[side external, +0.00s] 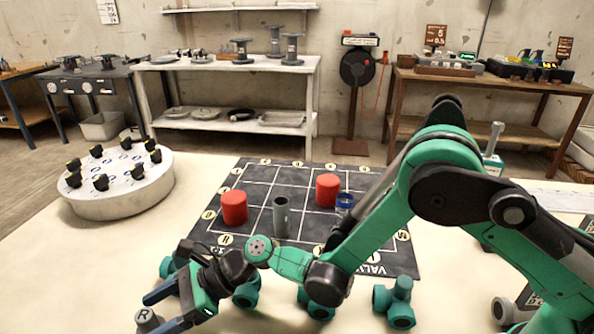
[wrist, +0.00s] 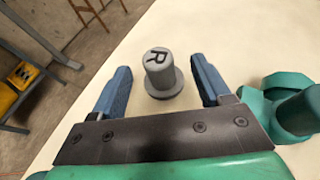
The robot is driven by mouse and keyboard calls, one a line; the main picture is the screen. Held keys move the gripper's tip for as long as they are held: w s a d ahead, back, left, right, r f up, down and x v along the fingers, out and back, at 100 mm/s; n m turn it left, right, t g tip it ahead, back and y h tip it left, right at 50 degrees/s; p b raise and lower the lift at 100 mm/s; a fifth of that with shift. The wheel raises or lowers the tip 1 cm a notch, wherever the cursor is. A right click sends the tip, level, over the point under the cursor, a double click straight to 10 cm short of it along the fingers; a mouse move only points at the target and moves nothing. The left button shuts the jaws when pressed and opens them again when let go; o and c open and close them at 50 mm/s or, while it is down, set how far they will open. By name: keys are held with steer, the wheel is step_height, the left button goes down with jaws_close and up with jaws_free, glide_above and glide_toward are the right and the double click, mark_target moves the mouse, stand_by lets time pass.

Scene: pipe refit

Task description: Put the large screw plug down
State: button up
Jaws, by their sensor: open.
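The large screw plug is the grey stepped cylinder marked R, seen in the wrist view (wrist: 161,74) standing upright on the pale table top. It also shows at the lower left of the side external view (side external: 148,319), partly cut off by the frame edge. My gripper (wrist: 163,88) is open, with one blue finger on each side of the plug. Clear gaps show between both fingers and the plug. In the side external view my gripper (side external: 168,308) is low over the table's near left part, beside the plug.
Teal pipe fittings (side external: 401,302) stand along the table's near side, one (wrist: 290,105) close right of my gripper. A black grid mat (side external: 255,184) holds red cylinders (side external: 234,207), a grey tube (side external: 280,216) and a blue-ringed piece (side external: 344,204). A round white stand (side external: 120,203) is at left.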

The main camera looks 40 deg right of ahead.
mark_target(139, 332)
steer(key=shift+x, duration=1.95)
jaws_close()
steer(key=shift+r, duration=0.1)
step_height(139, 332, up, 18)
steer(key=w+d+r+m+t+h, duration=0.2)
steer(key=d+r+m+t, duration=0.1)
steer(key=d, duration=0.5)
steer(key=w+d+r+m+t+h, duration=0.1)
steer(key=w+d+r+m+t, duration=0.15)
steer(key=d, duration=0.55)
steer(key=s+d+r+m+t+h, duration=0.1)
steer(key=d+m+t+h, duration=0.1)
steer(key=d, duration=0.7)
steer(key=s+d+r+m+t+h, duration=0.1)
steer(key=d+m+h, duration=0.3)
steer(key=d, duration=0.6)
steer(key=shift+s+r+t, duration=0.3)
steer(key=shift+s+t, duration=0.35)
steer(key=shift+t, duration=0.1)
